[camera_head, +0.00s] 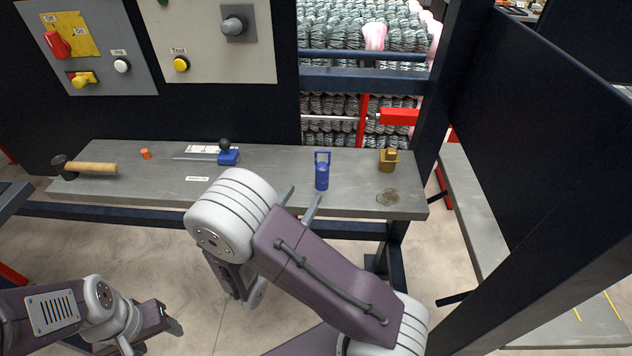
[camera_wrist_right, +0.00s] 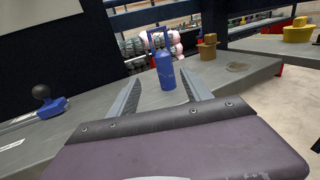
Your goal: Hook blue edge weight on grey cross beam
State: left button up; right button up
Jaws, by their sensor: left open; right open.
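The blue edge weight (camera_head: 322,176) stands upright on the grey bench, its loop handle on top. It also shows in the right wrist view (camera_wrist_right: 165,70), ahead of and between the fingers of my right gripper (camera_wrist_right: 158,92). My right gripper (camera_head: 299,203) is open and empty, a short way in front of the weight at the bench's front edge. The grey cross beam is likely the bar (camera_head: 362,56) across the opening behind the bench; I cannot tell for sure. My left gripper (camera_head: 143,330) is at the lower left, low over the floor, open and away from the bench.
The grey bench (camera_head: 280,205) also holds a hammer (camera_head: 85,168), an orange piece (camera_head: 146,154), a blue tool with a black knob (camera_head: 227,155) and a brass weight (camera_head: 388,160). A dark post (camera_head: 438,90) stands at the right. Control panels hang at the back left.

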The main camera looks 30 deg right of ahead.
aim_at(320, 175)
jog(key=x, duration=0.3)
jog(key=shift+s+d+r, duration=0.1)
jog(key=shift+d+r, duration=0.05)
jog(key=shift+d, duration=0.15)
jog(key=x, duration=0.4)
jog(key=p+x, duration=0.1)
jog(key=x, duration=0.1)
jog(key=shift+s+f, duration=0.15)
jog(key=shift+f, duration=0.2)
jog(key=shift+c, duration=0.9)
grip_shut()
